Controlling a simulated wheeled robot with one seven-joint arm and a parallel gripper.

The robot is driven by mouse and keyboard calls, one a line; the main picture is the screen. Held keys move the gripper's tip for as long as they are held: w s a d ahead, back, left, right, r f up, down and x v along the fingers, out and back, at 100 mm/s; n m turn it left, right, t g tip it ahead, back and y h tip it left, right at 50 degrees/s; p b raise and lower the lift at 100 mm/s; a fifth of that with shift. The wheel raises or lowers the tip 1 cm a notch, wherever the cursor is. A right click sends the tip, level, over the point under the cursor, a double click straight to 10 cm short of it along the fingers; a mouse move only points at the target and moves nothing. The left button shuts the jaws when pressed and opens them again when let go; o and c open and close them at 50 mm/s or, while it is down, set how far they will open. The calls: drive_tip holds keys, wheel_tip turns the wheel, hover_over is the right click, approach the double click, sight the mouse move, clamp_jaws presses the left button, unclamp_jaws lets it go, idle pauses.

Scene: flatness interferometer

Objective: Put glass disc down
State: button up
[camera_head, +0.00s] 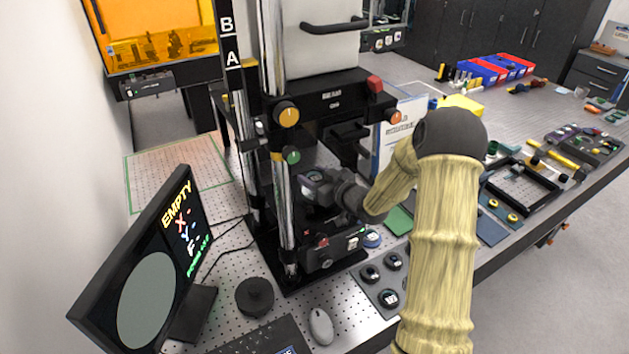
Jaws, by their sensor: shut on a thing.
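My arm, in a pale yellow ribbed sleeve, reaches into the black interferometer stand (290,205) between its columns. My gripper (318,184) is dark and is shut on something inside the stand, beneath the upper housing. A small round piece with a bluish face (312,175) shows at the fingertips. It seems to be the glass disc, but it is too small and covered to be sure. I cannot tell whether it touches a support below. The monitor (150,275) at the left reads "EMPTY" above a grey circle.
The stand's columns and front control box (333,250) are close to my gripper. A tray with black round parts (370,298) lies to its right. A black knob (254,296) and a mouse (321,326) are in front. Blue and red bins (480,72) stand at the back right.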

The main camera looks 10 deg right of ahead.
drive_tip(key=shift+s+d+f+p, duration=0.1)
drive_tip(key=shift+d+f+p, duration=0.15)
drive_tip(key=shift+d+f, duration=0.25)
drive_tip(key=shift+d+f+p, duration=0.2)
drive_tip(key=shift+d+f, duration=0.05)
drive_tip(key=shift+f, duration=0.45)
drive_tip(key=shift+s+a, duration=0.1)
drive_tip(key=shift+a, duration=0.15)
drive_tip(key=shift+f+b, duration=0.25)
drive_tip(key=shift+b, duration=0.05)
drive_tip(key=o, duration=1.1)
drive_tip(key=shift+c, duration=0.2)
drive_tip(key=shift+r+p, duration=0.1)
drive_tip(key=shift+p, duration=0.25)
drive_tip(key=shift+s+d, duration=0.1)
drive_tip(key=b+v, duration=0.8)
drive_tip(key=v, duration=0.9)
